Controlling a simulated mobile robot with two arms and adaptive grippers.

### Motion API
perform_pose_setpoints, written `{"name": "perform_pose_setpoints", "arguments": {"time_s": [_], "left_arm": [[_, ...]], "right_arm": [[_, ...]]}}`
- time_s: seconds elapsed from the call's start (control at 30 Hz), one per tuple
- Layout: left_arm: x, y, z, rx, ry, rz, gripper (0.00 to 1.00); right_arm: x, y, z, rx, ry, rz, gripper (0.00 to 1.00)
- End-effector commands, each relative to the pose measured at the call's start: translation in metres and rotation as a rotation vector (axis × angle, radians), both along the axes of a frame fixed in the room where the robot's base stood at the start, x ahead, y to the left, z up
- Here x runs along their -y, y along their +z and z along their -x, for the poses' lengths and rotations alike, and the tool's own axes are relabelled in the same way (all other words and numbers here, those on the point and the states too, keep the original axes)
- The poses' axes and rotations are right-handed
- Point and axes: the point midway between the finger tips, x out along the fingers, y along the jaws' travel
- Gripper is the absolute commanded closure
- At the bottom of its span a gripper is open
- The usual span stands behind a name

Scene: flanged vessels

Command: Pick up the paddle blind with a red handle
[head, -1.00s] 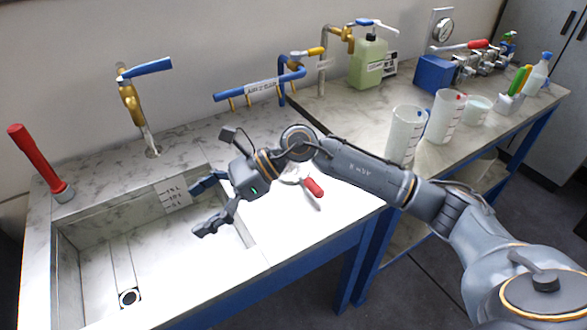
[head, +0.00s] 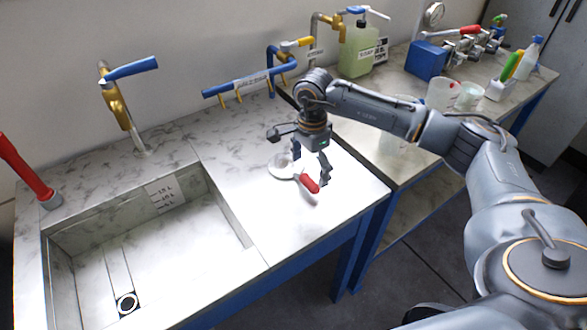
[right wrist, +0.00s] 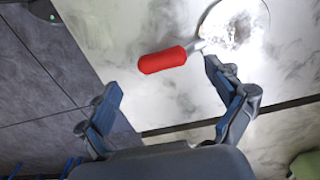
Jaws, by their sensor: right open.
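The paddle blind (head: 283,167) is a round, shiny metal disc with a red handle (head: 309,184). It lies flat on the marble counter to the right of the sink. In the right wrist view its red handle (right wrist: 162,60) and disc (right wrist: 236,24) lie beyond the open fingers, with the handle between their lines. My right gripper (head: 311,171) is open and empty, pointing down above the paddle blind and partly covering it in the head view. It also shows in the right wrist view (right wrist: 170,95). My left gripper is not in view.
The sink basin (head: 235,228) is left of the paddle blind. A brass tap (head: 118,105) and blue pipe (head: 250,80) stand behind. A red-handled tool (head: 25,170) stands at far left. The right counter holds a green soap jug (head: 359,55) and beakers (head: 441,92).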

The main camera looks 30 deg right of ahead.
Motion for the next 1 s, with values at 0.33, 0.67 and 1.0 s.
{"name": "perform_pose_setpoints", "arguments": {"time_s": [0.33,0.67,1.0], "left_arm": [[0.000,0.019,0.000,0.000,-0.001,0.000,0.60],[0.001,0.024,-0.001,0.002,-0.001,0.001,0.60],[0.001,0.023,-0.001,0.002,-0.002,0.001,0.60]], "right_arm": [[0.003,-0.032,-0.001,-0.004,-0.001,-0.001,0.08],[0.004,-0.062,-0.002,0.001,0.001,-0.002,0.08],[0.004,-0.062,-0.002,0.001,0.001,-0.001,0.48]]}}
